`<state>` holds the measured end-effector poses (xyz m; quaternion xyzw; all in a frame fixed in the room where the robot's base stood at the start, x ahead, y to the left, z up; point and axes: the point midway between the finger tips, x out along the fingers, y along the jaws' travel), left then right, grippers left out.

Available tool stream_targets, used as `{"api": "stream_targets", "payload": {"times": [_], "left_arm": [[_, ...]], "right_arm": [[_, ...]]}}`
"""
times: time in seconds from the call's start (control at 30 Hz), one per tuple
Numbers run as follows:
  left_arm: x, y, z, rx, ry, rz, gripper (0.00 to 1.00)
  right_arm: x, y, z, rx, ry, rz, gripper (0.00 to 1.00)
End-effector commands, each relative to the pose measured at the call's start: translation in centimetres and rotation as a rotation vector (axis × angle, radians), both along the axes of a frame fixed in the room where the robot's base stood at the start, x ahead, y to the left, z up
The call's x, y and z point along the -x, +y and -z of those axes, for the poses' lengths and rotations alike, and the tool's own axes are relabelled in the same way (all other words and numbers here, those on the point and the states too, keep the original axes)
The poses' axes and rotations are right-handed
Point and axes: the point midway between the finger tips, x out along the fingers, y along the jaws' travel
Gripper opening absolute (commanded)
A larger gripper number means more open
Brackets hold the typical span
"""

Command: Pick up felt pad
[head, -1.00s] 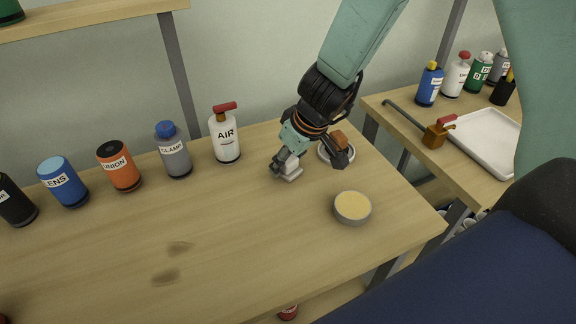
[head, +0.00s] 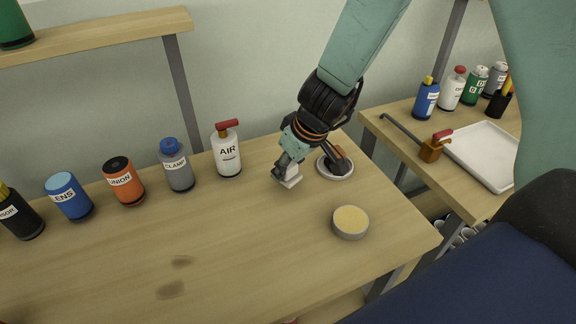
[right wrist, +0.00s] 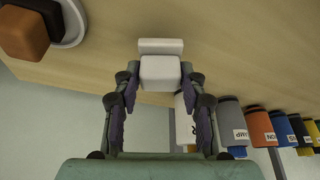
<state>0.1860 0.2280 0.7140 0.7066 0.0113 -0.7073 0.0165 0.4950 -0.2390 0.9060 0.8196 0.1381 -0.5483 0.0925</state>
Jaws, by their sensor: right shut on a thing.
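A small pale white block, which I take to be the felt pad (head: 291,180), is at the fingertips of my right gripper (head: 287,172) over the back right part of the table. In the right wrist view the pad (right wrist: 160,72) sits between both fingertips of the right gripper (right wrist: 160,78), which are shut on it. A wider white part of it shows just beyond. I cannot tell for sure whether its underside touches the table. My left gripper is not in view.
A white round dish (head: 335,178) with a brown block stands just right of the gripper. A round tin with a yellow top (head: 350,222) is nearer. The AIR bottle (head: 227,158) and several other bottles line the back left.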

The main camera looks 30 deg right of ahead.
Motion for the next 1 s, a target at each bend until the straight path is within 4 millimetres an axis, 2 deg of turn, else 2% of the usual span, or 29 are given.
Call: {"api": "stream_targets", "payload": {"times": [0.03,0.1,0.43,0.67,1.0], "left_arm": [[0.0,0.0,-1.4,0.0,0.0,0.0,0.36],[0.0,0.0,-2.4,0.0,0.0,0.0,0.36],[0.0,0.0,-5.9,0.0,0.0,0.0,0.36],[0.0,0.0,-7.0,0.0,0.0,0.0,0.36],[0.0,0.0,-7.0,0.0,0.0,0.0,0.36]], "right_arm": [[0.0,0.0,-1.4,0.0,-0.001,0.0,0.1],[0.0,0.0,-2.5,0.0,-0.001,-0.001,0.1],[0.0,0.0,-6.2,0.0,-0.001,0.0,0.1],[0.0,0.0,-7.3,0.0,0.0,0.0,0.1],[0.0,0.0,-7.3,0.0,0.0,0.001,0.1]]}}
